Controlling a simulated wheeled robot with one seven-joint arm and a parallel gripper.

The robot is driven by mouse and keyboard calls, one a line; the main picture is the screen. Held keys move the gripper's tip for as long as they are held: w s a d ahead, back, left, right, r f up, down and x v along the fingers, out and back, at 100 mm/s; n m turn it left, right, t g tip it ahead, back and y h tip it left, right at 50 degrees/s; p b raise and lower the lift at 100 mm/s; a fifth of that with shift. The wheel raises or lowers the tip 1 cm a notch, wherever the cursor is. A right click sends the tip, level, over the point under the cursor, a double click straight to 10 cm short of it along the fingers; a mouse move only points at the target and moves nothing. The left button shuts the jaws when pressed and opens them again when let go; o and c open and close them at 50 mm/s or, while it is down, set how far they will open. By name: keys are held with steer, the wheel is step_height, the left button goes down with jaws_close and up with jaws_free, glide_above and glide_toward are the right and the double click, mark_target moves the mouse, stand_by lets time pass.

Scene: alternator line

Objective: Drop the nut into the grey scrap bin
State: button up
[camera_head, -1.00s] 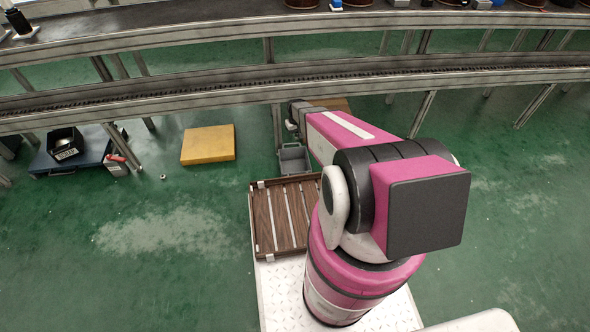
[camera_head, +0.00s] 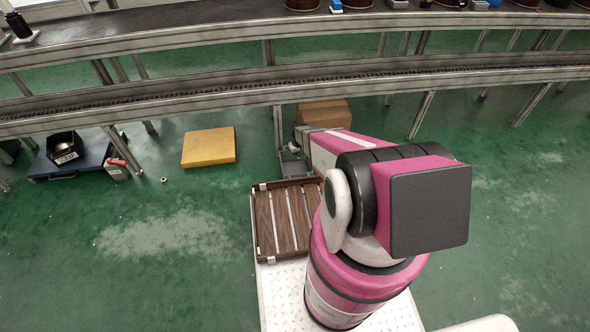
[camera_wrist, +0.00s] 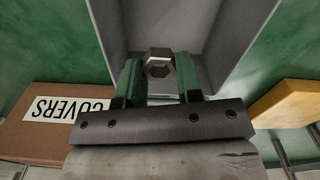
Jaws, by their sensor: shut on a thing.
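A hexagonal metal nut (camera_wrist: 158,71) sits between the green fingertips of my gripper (camera_wrist: 159,75), which is shut on it. In the wrist view the grey scrap bin (camera_wrist: 217,32) lies behind and around the nut, with its inside showing, so the nut appears over the bin's opening. The height above the bin is hard to tell. In the head view the bin (camera_head: 291,170) stands on the floor just beyond the slatted wooden tray. My arm's end is over it and hides part of it. The held nut cannot be made out there.
A brown box (camera_head: 325,115) labelled COVERS (camera_wrist: 68,109) and a yellow block (camera_head: 208,147) flank the bin. The slatted tray (camera_head: 256,222) is on the near side. A conveyor frame (camera_head: 200,114) runs behind. A small pale nut-like piece (camera_head: 163,180) lies on the floor.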

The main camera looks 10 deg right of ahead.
steer(key=shift+f, duration=0.65)
steer(key=o, duration=1)
step_height(320, 180, up, 11)
